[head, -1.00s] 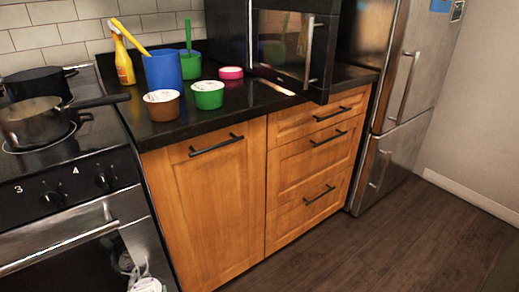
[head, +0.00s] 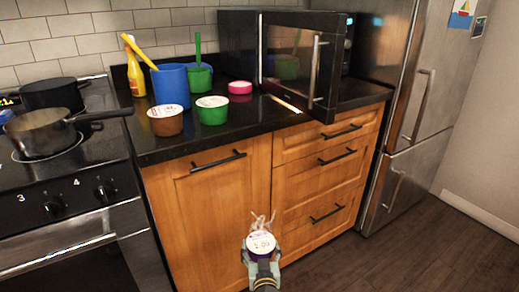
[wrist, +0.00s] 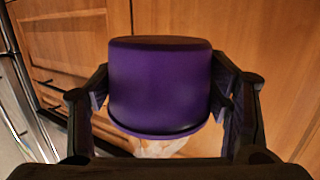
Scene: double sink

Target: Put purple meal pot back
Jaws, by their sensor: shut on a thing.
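The purple meal pot (wrist: 160,85) is between the two fingers of my gripper (wrist: 163,98) in the wrist view, and the fingers touch it on both sides. In the head view the pot's white printed lid (head: 261,245) shows at the bottom middle, with my gripper (head: 262,254) around it. The pot is held in the air in front of the wooden cabinet, below counter height. Two similar pots, a brown one (head: 166,125) and a green one (head: 212,114), stand on the black counter (head: 185,147) with white lids.
The microwave (head: 303,65) is at the right. The stove (head: 55,155) with pots is left. Some counter front is clear.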

